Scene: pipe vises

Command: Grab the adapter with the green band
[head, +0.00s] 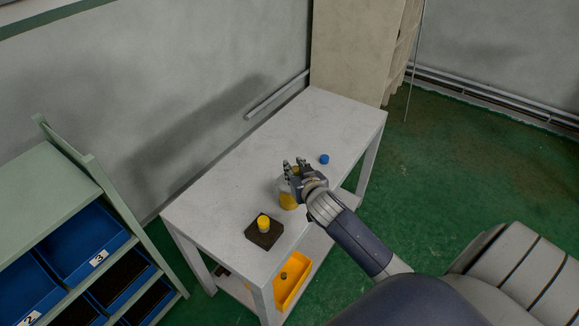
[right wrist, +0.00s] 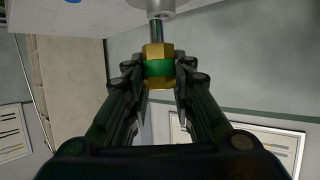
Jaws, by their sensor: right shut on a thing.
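The adapter with the green band (right wrist: 159,68) shows in the right wrist view, brass-yellow above and below the band. It sits between the fingers of my right gripper (right wrist: 160,78), which is shut on it. A metal stem from a pale round part adjoins the adapter's upper end in that view. In the head view my right gripper (head: 294,172) is over the middle of the white table (head: 210,205), beside a grey and yellow object (head: 288,200). The gripper largely hides the adapter there. My left gripper is in neither view.
A dark square block (head: 262,238) with a yellow-topped piece (head: 263,222) stands at the table's near end. A small blue piece (head: 324,159) lies beyond the gripper. A yellow bin (head: 292,278) sits on the lower shelf. A rack with blue bins (head: 85,242) stands at left.

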